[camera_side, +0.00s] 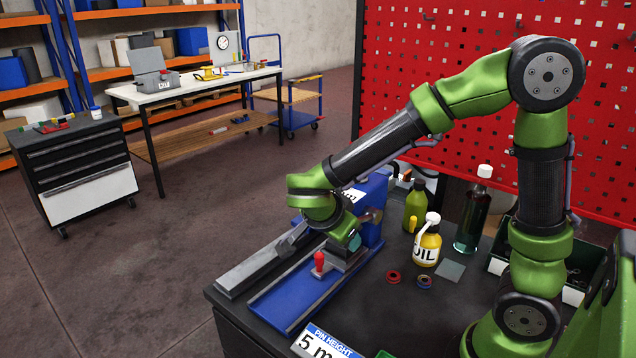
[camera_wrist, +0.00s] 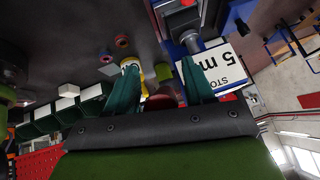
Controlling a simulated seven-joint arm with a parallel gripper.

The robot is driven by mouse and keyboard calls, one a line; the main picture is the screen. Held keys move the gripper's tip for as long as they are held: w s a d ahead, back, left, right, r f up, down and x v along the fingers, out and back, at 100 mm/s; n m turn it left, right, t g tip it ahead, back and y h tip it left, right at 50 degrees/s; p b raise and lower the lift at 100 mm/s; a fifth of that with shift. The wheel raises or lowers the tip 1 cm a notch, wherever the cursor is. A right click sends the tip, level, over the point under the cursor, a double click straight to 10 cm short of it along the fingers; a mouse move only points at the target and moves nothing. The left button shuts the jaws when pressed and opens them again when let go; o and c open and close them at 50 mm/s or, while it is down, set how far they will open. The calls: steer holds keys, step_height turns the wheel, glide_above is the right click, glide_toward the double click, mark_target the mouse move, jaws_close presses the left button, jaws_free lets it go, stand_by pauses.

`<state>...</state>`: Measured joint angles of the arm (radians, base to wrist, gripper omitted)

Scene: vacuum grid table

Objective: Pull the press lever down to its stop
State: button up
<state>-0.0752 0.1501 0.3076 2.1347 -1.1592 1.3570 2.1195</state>
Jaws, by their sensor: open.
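The blue press (camera_side: 374,190) stands on the dark bench, partly hidden behind my wrist. My gripper (camera_side: 350,240) is low beside the press body, above the base and behind the red knob. In the wrist view my gripper (camera_wrist: 160,65) has its two green fingers apart, with nothing held between them. A grey shaft (camera_wrist: 192,42) and the red knob (camera_wrist: 187,3) show beyond the right finger. I cannot tell which part is the lever.
A yellow oil bottle (camera_side: 427,245), a green bottle (camera_side: 415,208) and a dark bottle (camera_side: 472,220) stand right of the press. Small red (camera_side: 393,277) and blue (camera_side: 424,282) rings lie nearby. A red perforated panel (camera_side: 450,100) rises behind. A height sign (camera_side: 325,343) is at the front.

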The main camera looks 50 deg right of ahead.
steer(key=v, duration=1.6)
steer(key=shift+a+r, duration=0.25)
steer(key=shift+a, duration=0.05)
steer(key=shift+s, duration=0.1)
steer(key=s+d+f+n+t+y, duration=0.3)
steer(key=n+y, duration=0.6)
steer(key=n, duration=0.6)
steer(key=shift+s+d+f+t, duration=0.4)
steer(key=shift+s+d+t, duration=1)
steer(key=shift+s+d, duration=0.55)
